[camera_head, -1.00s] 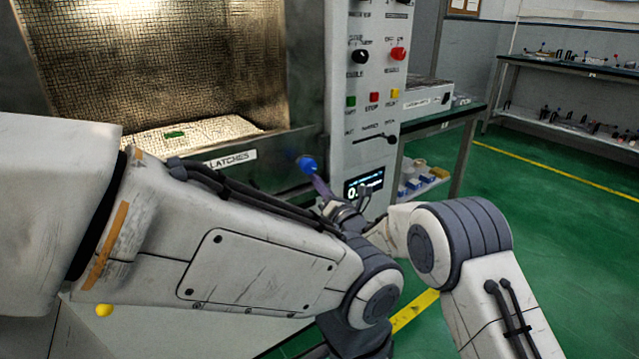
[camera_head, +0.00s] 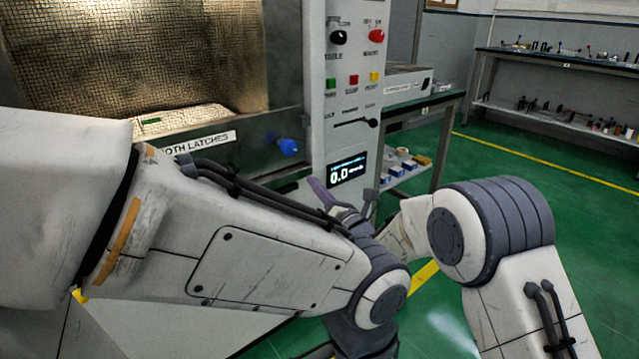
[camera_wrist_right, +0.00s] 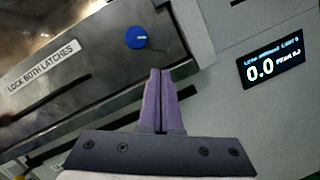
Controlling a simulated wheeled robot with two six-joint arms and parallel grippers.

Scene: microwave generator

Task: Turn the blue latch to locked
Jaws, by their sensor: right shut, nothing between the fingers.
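The blue latch (camera_head: 289,147) is a round knob on the dark metal front strip of the microwave unit, right of a label ending "OTH LATCHES". It also shows in the right wrist view (camera_wrist_right: 136,37), with a short pale mark on its face. I cannot tell whether it is locked. My right gripper (camera_head: 316,184) has purple fingers and is shut and empty. It is below and right of the latch, apart from it in the head view. In the right wrist view the closed fingertips (camera_wrist_right: 160,72) point toward the front strip. My left arm crosses the foreground; its gripper is out of view.
A control panel (camera_head: 345,100) with knobs, coloured buttons and a lever stands right of the latch. Its display (camera_head: 347,170) reads 0.0. A mesh-lined chamber (camera_head: 130,60) is above the strip. A side table (camera_head: 425,108) stands behind at the right.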

